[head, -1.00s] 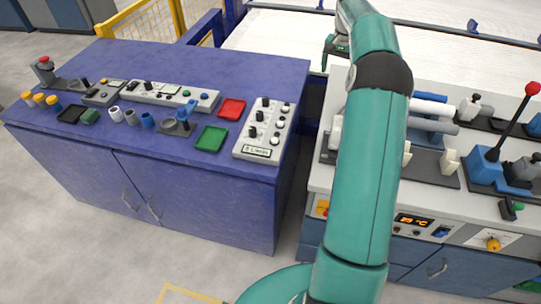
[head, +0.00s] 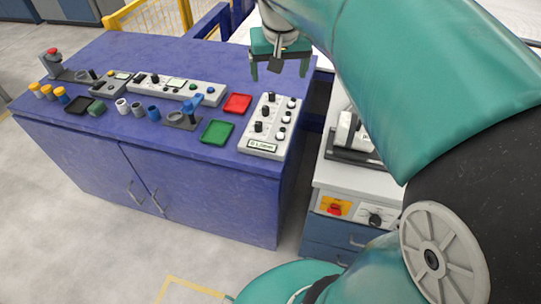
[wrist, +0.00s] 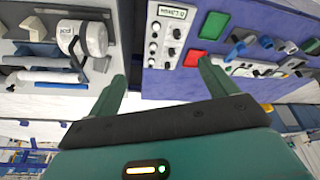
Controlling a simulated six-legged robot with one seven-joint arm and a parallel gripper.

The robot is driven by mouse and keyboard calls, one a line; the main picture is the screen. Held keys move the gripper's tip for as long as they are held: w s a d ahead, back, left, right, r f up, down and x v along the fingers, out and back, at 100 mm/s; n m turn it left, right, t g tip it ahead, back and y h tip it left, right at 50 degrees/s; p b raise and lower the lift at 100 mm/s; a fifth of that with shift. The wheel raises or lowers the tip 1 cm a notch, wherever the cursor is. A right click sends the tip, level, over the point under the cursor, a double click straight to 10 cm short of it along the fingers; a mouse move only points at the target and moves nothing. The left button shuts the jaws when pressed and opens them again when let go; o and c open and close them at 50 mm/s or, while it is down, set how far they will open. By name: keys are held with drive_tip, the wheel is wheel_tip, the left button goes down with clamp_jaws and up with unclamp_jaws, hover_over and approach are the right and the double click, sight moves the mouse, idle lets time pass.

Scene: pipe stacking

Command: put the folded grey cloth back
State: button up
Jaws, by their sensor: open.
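I cannot make out a folded grey cloth in either view. My gripper (head: 280,73) is open, with nothing visible between its fingers. In the head view it hangs over the back right part of the blue cabinet top, behind the grey control box (head: 270,125). In the wrist view its two fingers (wrist: 163,72) are spread apart, with the gap between the blue cabinet and the white counter showing beyond them. My arm hides most of the right counter in the head view.
On the blue cabinet (head: 150,62) are a red tray (head: 238,103), a green tray (head: 217,131), a black tray (head: 78,105), several cups and a long control panel (head: 175,88). A white device (wrist: 85,38) stands on the right counter. Bare cabinet top lies behind the panel.

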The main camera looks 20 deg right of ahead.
drive_tip(key=s+a+f+n+t, duration=0.1)
drive_tip(key=s+a+f, duration=0.2)
drive_tip(key=s, duration=0.5)
drive_tip(key=s+a+f+n+t+y, duration=0.1)
drive_tip(key=s+a+f+n, duration=0.1)
drive_tip(key=s+a, duration=0.4)
drive_tip(key=s+f, duration=0.1)
drive_tip(key=s, duration=0.2)
drive_tip(key=shift+a+f+n+y, duration=0.25)
drive_tip(key=shift+f+n+y, duration=0.05)
drive_tip(key=shift+f, duration=0.05)
